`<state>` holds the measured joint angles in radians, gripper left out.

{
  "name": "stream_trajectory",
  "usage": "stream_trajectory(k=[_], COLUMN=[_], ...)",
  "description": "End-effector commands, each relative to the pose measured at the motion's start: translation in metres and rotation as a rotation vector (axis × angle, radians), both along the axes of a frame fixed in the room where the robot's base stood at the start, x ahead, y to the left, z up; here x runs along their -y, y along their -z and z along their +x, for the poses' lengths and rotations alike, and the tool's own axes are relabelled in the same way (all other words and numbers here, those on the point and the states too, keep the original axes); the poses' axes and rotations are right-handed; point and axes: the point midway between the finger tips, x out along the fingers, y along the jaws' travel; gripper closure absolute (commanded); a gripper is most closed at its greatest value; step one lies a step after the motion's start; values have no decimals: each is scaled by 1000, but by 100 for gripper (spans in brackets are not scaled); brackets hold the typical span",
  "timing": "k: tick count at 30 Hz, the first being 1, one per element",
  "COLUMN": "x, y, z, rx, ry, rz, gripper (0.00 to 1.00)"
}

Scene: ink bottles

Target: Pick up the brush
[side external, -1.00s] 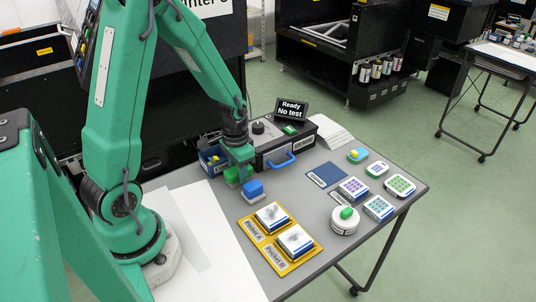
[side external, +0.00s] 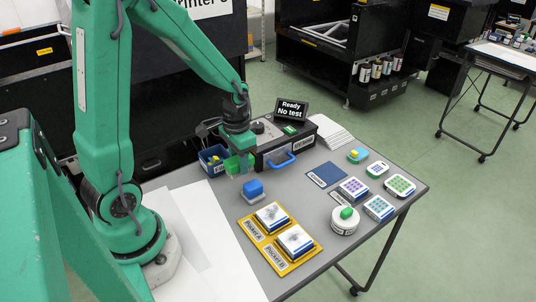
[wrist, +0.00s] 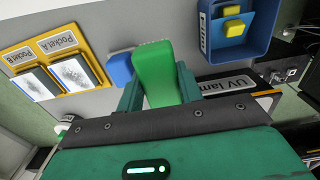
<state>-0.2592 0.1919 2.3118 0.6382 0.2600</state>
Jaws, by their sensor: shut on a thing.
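The brush shows as a green block (side external: 231,166) at the end of my arm in the side view. My gripper (side external: 240,160) is shut on it. In the wrist view the green block (wrist: 158,75) sits between the two green fingers of my gripper (wrist: 158,92), which press on its sides. In the side view it hangs a little above the grey table, between the blue bin and a blue block. Its underside is hard to make out.
A blue block (side external: 253,189) stands just in front. A blue bin (side external: 213,161) with yellow pieces is to the left, and the black UV lamp box (side external: 285,149) behind right. The yellow pocket tray (side external: 284,263) lies nearer the front.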

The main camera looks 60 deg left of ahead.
Motion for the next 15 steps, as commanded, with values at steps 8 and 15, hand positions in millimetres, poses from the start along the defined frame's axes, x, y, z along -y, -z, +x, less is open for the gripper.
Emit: stream_trajectory(k=[8,15], x=[46,77], y=[-28,-47], z=[-11,-19], rx=[4,3], ry=[6,4], rz=[1,0], gripper=[87,87])
